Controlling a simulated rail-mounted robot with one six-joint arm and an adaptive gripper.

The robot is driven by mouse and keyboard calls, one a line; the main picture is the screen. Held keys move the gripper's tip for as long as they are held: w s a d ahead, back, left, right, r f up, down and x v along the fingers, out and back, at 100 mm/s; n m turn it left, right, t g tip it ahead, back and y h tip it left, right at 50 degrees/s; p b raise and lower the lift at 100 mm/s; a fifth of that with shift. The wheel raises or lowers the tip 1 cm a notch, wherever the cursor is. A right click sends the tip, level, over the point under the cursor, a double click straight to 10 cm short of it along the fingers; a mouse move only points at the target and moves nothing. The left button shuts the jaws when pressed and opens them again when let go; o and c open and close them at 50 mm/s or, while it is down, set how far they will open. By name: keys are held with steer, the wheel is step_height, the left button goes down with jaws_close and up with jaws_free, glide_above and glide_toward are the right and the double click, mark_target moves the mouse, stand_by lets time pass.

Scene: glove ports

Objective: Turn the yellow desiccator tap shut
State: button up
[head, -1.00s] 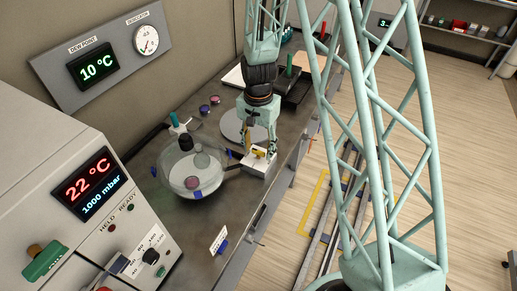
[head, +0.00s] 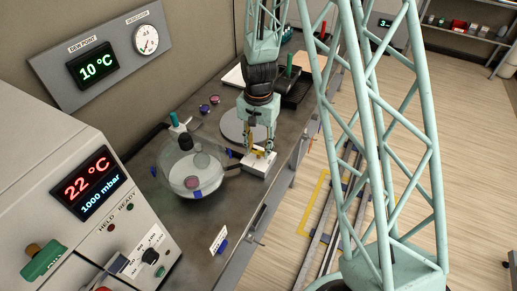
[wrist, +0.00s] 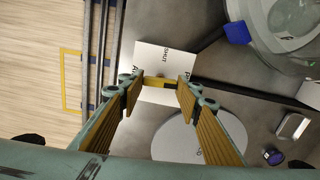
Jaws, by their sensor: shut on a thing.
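The yellow tap (wrist: 160,83) is a small bar lying between my fingertips in the wrist view. It sits on a white block (wrist: 150,58) with printed lettering, including SHUT. In the head view the white block (head: 259,168) stands near the bench's front edge. My gripper (head: 261,151) points down over it, shut on the tap; it also shows in the wrist view (wrist: 160,84). The fingers hide much of the tap in the head view. The glass desiccator (head: 188,180) stands left of the block, with a dark pipe between them.
A round grey plate (head: 238,127) lies behind the block. A small label stand (head: 219,238) is at the bench front. The control cabinet (head: 60,190) stands at left. A dial gauge (head: 146,39) hangs on the wall panel. Small coloured caps (head: 209,104) lie farther back.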

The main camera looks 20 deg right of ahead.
mark_target(258, 150)
steer(key=n+b, duration=0.1)
steer(key=n, duration=0.4)
steer(key=shift+b, duration=0.3)
steer(key=n+b, duration=0.1)
steer(key=n, duration=0.4)
steer(key=shift+n, duration=0.3)
steer(key=n+b, duration=0.1)
steer(key=n, duration=0.5)
steer(key=shift+n, duration=0.3)
steer(key=o, duration=0.8)
steer(key=shift+o, duration=0.2)
steer(key=shift+r, duration=0.2)
step_height(258, 150, up, 12)
steer(key=shift+f, duration=0.15)
stand_by(0.5)
